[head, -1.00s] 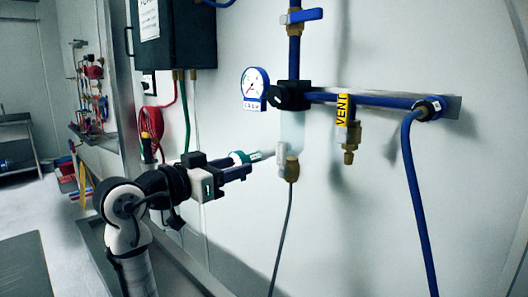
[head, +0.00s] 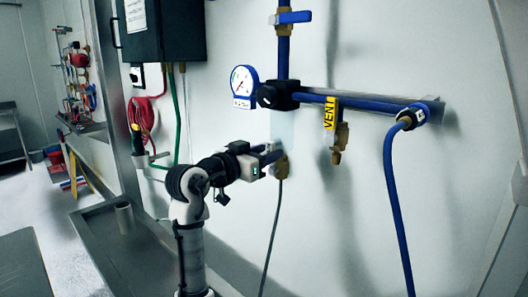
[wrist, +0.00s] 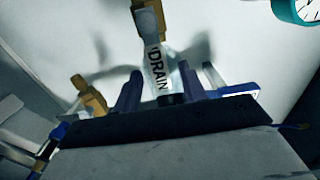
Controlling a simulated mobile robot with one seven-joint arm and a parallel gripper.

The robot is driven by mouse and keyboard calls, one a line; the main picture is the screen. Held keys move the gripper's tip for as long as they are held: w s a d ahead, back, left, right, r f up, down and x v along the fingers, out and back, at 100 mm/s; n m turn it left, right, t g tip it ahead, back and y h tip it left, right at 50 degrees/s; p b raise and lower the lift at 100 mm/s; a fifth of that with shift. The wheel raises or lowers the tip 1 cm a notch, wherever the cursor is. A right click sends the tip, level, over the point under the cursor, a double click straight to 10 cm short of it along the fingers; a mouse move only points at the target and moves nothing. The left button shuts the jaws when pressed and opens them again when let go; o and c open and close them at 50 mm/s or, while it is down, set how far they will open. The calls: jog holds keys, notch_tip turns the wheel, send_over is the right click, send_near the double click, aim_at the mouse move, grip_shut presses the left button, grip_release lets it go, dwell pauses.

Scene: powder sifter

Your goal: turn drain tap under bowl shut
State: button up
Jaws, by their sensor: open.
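The clear bowl (head: 283,127) hangs below the black regulator body on the wall. The brass drain tap (head: 282,167) is at its lower end, with a grey line running down from it. My gripper (head: 273,154) is at this tap from the left and partly hides it. In the wrist view, a white tag or lever marked DRAIN (wrist: 158,68) lies between my open fingers (wrist: 163,88), with brass (wrist: 150,18) above it. I cannot tell whether either finger touches it, and the tap's exact handle position is unclear.
A gauge (head: 244,85) and black regulator body (head: 278,95) are above. A blue pipe (head: 360,103) runs right to a VENT tap (head: 337,140) and blue hose (head: 393,190). A blue-handled valve (head: 290,17) is on top. A metal ledge (head: 120,225) is lower left.

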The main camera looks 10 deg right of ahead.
aim_at(276, 164)
grip_shut()
jog(key=shift+s+f+b, duration=0.1)
jog(key=shift+b, duration=0.2)
jog(key=s+m+b, duration=0.1)
jog(key=m+b, duration=0.1)
jog(key=s+d+f+m+b, duration=0.1)
jog(key=m+b, duration=0.2)
jog(key=s+d+m+b, duration=0.1)
jog(key=m+b, duration=0.2)
jog(key=shift+f, duration=0.3)
jog(key=shift+s+d+f+m+b, duration=0.25)
jog(key=shift+f+m+b, duration=0.4)
jog(key=shift+m+b, duration=0.85)
jog(key=shift+s+d+f+m+b, duration=0.1)
jog(key=shift+s+f+m+b, duration=0.2)
jog(key=shift+f+m+b, duration=1.1)
jog(key=shift+s+d+r+m+b, duration=0.1)
jog(key=shift+s+d+m+b, duration=0.15)
jog(key=shift+m+b, duration=1.35)
jog(key=shift+f+m+p, duration=0.1)
jog(key=shift+m+p, duration=0.55)
jog(key=shift+m, duration=0.05)
